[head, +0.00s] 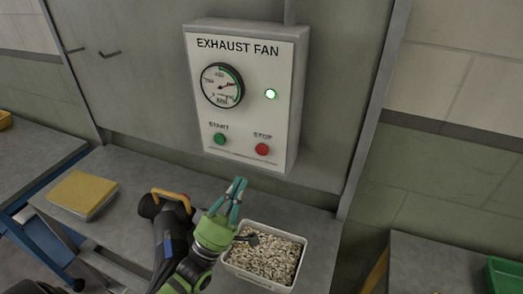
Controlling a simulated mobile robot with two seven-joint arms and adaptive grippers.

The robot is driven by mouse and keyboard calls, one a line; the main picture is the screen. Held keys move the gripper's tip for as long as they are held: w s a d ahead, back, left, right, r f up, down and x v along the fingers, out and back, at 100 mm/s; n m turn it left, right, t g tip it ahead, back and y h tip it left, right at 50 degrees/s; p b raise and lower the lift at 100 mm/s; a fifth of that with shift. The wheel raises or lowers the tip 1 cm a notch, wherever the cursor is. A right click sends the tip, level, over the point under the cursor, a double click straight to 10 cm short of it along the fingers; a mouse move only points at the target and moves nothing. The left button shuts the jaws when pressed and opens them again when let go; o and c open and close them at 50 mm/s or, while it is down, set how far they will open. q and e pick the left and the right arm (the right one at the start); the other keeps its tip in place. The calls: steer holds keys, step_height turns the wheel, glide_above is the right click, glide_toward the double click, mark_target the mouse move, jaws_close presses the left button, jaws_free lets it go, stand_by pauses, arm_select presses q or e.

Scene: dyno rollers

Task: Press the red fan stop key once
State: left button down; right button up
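The red stop key (262,149) is a round button at the lower right of the white exhaust fan panel (243,125), under the label STOP. The green start key (219,139) is to its left. My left gripper (239,182), with teal fingers, points up below the panel. Its fingertips appear together with nothing between them, and they are apart from the stop key. My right gripper is out of view.
A white tray of pale pellets (230,262) stands on the grey bench just right of my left gripper. A yellow-topped box (83,193) lies on the bench at left. A green bin (505,273) is at far right. The space before the keys looks clear.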

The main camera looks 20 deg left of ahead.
mark_target(262, 150)
arm_select(q)
steer(key=shift+w+a+b, duration=0.2)
steer(key=shift+w+b, duration=1.6)
steer(key=shift+w, duration=2.6)
steer(key=shift+w, duration=0.1)
steer(key=shift+w, duration=0.35)
steer(key=shift+w+a+b, duration=0.1)
steer(key=shift+w+b, duration=0.2)
steer(key=shift+b, duration=0.2)
steer(key=shift+s, duration=0.15)
steer(key=shift+s+p, duration=0.35)
steer(key=shift+s, duration=0.3)
